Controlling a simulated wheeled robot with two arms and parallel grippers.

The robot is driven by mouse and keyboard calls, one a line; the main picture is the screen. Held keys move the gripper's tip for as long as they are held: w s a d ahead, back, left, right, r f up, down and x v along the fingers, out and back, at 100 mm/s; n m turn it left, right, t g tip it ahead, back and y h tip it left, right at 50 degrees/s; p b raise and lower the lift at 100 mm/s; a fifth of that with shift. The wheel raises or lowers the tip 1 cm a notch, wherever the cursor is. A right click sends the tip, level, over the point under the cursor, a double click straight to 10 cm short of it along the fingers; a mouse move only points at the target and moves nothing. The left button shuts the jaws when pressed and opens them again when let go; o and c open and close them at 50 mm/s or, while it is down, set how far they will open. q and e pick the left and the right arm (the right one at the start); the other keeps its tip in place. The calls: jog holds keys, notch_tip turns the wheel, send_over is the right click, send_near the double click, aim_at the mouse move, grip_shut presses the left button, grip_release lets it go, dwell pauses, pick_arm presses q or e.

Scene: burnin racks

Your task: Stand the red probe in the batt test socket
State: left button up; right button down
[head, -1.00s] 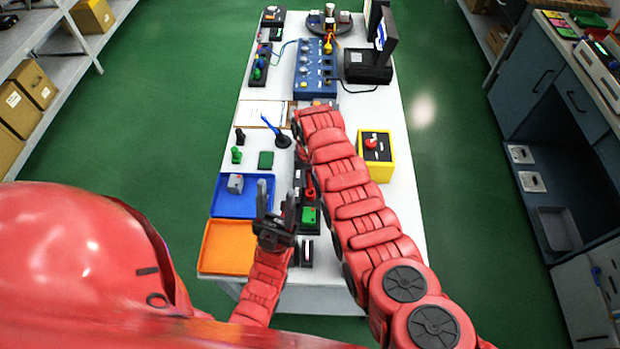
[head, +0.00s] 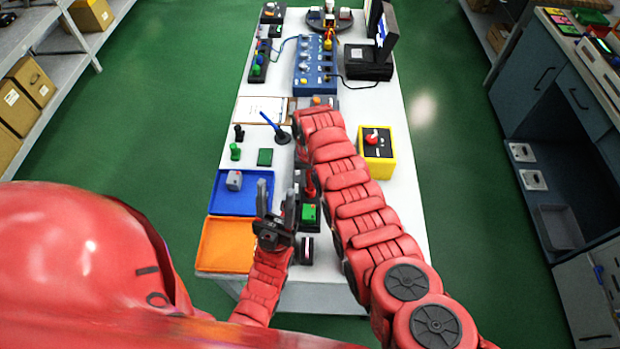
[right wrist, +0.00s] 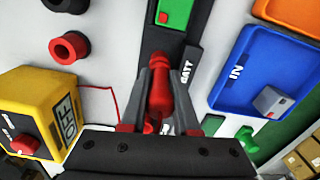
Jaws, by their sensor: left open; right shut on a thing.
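The red probe (right wrist: 160,92) is between the two fingers of my right gripper (right wrist: 160,100), which is shut on it. In the right wrist view it is over the dark fixture strip (right wrist: 155,38), beside the BATT label (right wrist: 186,77). The socket itself is hidden under the probe and fingers, so I cannot tell whether the probe is seated. In the head view the red probe (head: 310,187) shows beside my right arm, which hides the right gripper. My left gripper (head: 274,208) is open and empty, beside the fixture and right of the blue tray.
A blue tray (head: 222,207) labelled IN holds a grey part (head: 234,180); an orange tray (head: 224,246) lies in front. A green block (right wrist: 171,12) is on the fixture. A yellow box (head: 378,171) with a red knob stands right of my arm. The table's right front is clear.

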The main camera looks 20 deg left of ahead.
jog(key=shift+f, duration=0.4)
jog(key=c, duration=0.6)
grip_release()
jog(key=shift+b, duration=0.3)
jog(key=shift+a+r, duration=0.1)
jog(key=shift+r, duration=0.45)
notch_tip(320, 180, up, 7)
jog(key=b, duration=0.2)
jog(key=shift+w+r+b, duration=0.1)
jog(key=shift+r+b, duration=0.1)
jog(key=shift+b, duration=0.15)
notch_tip(320, 180, up, 9)
jog(key=p, duration=0.9)
